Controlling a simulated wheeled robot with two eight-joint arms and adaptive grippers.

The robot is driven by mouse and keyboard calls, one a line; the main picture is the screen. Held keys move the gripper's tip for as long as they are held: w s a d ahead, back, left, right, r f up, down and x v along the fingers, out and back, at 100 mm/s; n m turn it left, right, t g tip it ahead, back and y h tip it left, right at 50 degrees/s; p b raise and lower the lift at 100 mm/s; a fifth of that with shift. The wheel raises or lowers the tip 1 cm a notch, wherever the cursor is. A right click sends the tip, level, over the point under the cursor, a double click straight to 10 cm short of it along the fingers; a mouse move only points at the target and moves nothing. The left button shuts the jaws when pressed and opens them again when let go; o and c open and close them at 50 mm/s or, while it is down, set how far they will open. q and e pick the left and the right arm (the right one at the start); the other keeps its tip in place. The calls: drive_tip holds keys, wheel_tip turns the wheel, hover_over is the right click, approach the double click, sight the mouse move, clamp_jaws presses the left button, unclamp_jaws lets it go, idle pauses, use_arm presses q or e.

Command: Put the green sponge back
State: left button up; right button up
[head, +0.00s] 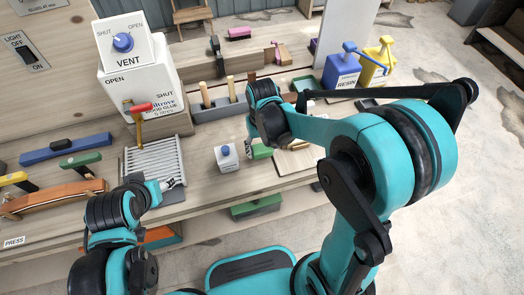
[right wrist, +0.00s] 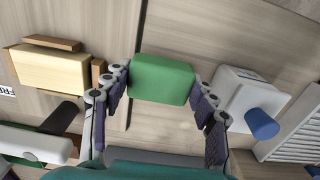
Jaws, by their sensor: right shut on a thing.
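The green sponge (right wrist: 160,78) is a rounded block between the two finger pads of my right gripper (right wrist: 162,105) in the right wrist view. The gripper is shut on it, with a finger at each side. In the head view only part of the sponge (head: 261,152) shows below the right gripper, over the bench; I cannot tell whether it touches the wood. My left gripper (head: 171,183) is beside the metal grate at the bench's front; its jaws are too small to judge.
A pale block between wooden strips (right wrist: 50,70) lies on the sponge's other side. A grey rack (head: 217,109) stands behind. Blue and yellow resin containers (head: 341,72) stand at back right.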

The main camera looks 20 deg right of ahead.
drive_tip(key=shift+f, duration=0.2)
drive_tip(key=shift+f, duration=0.1)
drive_tip(key=shift+f+b, duration=0.45)
drive_tip(key=shift+f, duration=0.1)
drive_tip(key=o, duration=1.1)
